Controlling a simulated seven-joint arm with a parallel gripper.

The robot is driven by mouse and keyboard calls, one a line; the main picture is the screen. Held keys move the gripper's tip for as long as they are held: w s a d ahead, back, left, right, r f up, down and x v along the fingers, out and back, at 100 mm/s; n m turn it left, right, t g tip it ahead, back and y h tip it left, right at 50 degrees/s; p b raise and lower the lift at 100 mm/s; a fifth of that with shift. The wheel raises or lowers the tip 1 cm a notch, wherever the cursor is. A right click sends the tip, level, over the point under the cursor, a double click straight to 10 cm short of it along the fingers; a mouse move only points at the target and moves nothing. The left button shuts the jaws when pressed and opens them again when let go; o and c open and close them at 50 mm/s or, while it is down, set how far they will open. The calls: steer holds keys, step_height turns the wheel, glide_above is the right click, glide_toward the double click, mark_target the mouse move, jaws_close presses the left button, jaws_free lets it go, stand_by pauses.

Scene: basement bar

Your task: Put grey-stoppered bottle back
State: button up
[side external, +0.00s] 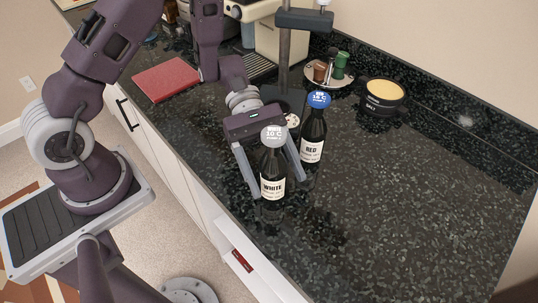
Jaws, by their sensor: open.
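The grey-stoppered bottle (272,168) is dark, with a label reading WHITE and a grey stopper marked 10 C. It looks upright on the dark speckled counter (400,210). My gripper (278,187) is open and low, with one finger to the left of this bottle and the other to its right. I cannot tell whether the fingers touch it. A second dark bottle (313,132), with a blue stopper and a label reading RED, stands just behind to the right, close to the right finger.
A round tray (341,84) with brown and green items and a black tub (383,97) stand at the back. A post stand (284,60) rises behind my gripper. A red board (167,79) lies at the left. The right and front counter is clear.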

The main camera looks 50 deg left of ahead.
steer(key=v, duration=1)
steer(key=s+a+r+m+t+y, duration=0.3)
steer(key=s+r+m+t+y, duration=0.2)
steer(key=s+r+m+y, duration=0.1)
steer(key=s+a+r+m+t+y, duration=0.2)
steer(key=s+r+m+t+y, duration=0.2)
steer(key=s+r+m+y, duration=0.2)
step_height(320, 180, up, 2)
steer(key=shift+s+a+r+m+t+y, duration=0.2)
steer(key=shift+s+a+m+t+y, duration=0.2)
steer(key=shift+s+m, duration=0.7)
steer(key=shift+w, duration=0.1)
